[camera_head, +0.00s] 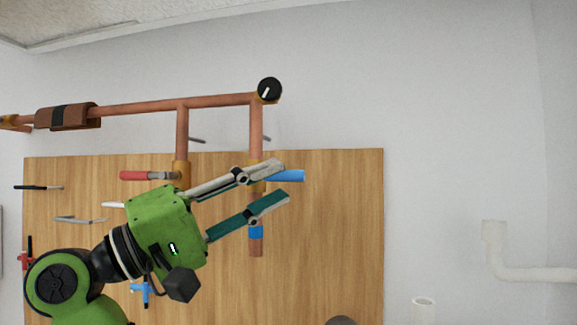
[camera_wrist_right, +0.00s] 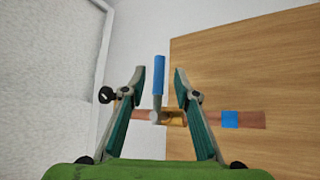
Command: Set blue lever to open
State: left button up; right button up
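The blue lever (camera_head: 290,176) sticks out to the right from a brass valve on a vertical copper pipe (camera_head: 256,125). It lies across the pipe's line. My right gripper (camera_head: 281,181) is open, with its two fingers reaching past the pipe around the lever. In the right wrist view the blue lever (camera_wrist_right: 159,75) stands between the spread fingertips of the right gripper (camera_wrist_right: 160,76), with a gap on both sides. The lever's base joins the brass valve (camera_wrist_right: 172,117). The fingers partly hide the valve in the head view. My left gripper is not in view.
A red lever (camera_head: 148,175) sits on a parallel pipe to the left. A horizontal copper pipe (camera_head: 145,106) with a black gauge (camera_head: 270,88) runs above. The wooden board (camera_head: 330,240) behind holds several tools. White pipes (camera_head: 530,273) stand at the right.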

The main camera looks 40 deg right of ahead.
aim_at(283, 180)
jog(key=shift+p+x, duration=0.4)
jog(key=shift+x, duration=1.55)
grip_shut()
jog(key=shift+w+a+f+m+y, duration=0.15)
jog(key=shift+f+m+y, duration=0.4)
jog(key=shift+m+y, duration=0.4)
jog(key=shift+w+a+f+m+y+p, duration=0.2)
jog(key=shift+f+m+y+p, duration=0.45)
jog(key=shift+m+y, duration=0.25)
jog(key=shift+w+a+f+m+y+p, duration=0.15)
jog(key=shift+f+m+y+p, duration=0.5)
jog(key=shift+y, duration=0.3)
